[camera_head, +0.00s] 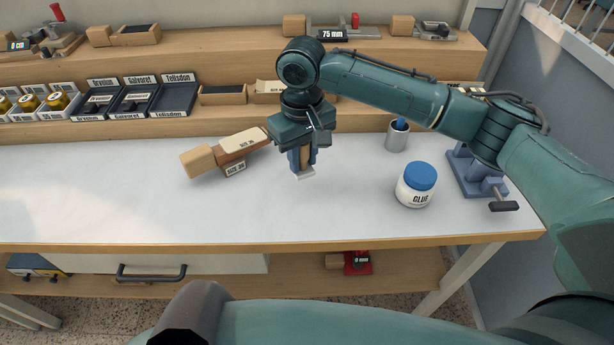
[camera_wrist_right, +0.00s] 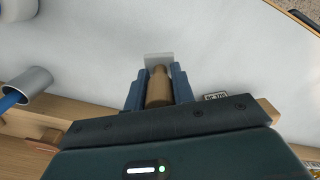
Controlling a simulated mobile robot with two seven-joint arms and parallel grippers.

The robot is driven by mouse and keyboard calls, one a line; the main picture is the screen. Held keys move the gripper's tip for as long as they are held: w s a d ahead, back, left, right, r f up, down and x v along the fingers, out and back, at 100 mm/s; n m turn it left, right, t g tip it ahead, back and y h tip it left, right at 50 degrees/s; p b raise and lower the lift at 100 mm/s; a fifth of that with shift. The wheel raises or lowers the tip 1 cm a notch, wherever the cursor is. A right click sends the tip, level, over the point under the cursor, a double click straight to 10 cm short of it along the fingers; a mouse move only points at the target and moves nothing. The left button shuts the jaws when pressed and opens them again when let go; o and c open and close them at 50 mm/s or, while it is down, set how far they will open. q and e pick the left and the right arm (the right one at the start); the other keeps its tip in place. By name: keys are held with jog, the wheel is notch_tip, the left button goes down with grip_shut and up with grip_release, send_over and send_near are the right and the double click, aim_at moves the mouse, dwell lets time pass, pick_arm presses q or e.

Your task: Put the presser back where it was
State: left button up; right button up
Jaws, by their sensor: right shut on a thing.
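The presser (camera_head: 306,174) has a wooden handle and a flat pale plate at its lower end. My right gripper (camera_head: 303,160) is shut on its handle and holds it over the white worktop, plate downward. In the right wrist view the presser (camera_wrist_right: 158,85) sits between the two blue fingers of the right gripper (camera_wrist_right: 159,88), with the pale plate beyond the fingertips. Whether the plate touches the worktop I cannot tell. My left gripper is not in view.
A wooden block piece with size labels (camera_head: 198,161) lies left of the presser. A glue jar (camera_head: 416,188), a metal cup (camera_head: 397,138) and a blue-grey clamp device (camera_head: 466,172) stand to the right. Labelled trays (camera_head: 135,101) line the back shelf. The front left worktop (camera_head: 90,205) is clear.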

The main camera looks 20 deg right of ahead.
aim_at(304, 168)
notch_tip(304, 168, down, 5)
jog(key=shift+r, duration=0.1)
jog(key=shift+f, duration=0.3)
jog(key=o, duration=1)
jog(key=shift+f, duration=0.1)
notch_tip(304, 168, up, 12)
jog(key=shift+f, duration=0.2)
jog(key=shift+r, duration=0.35)
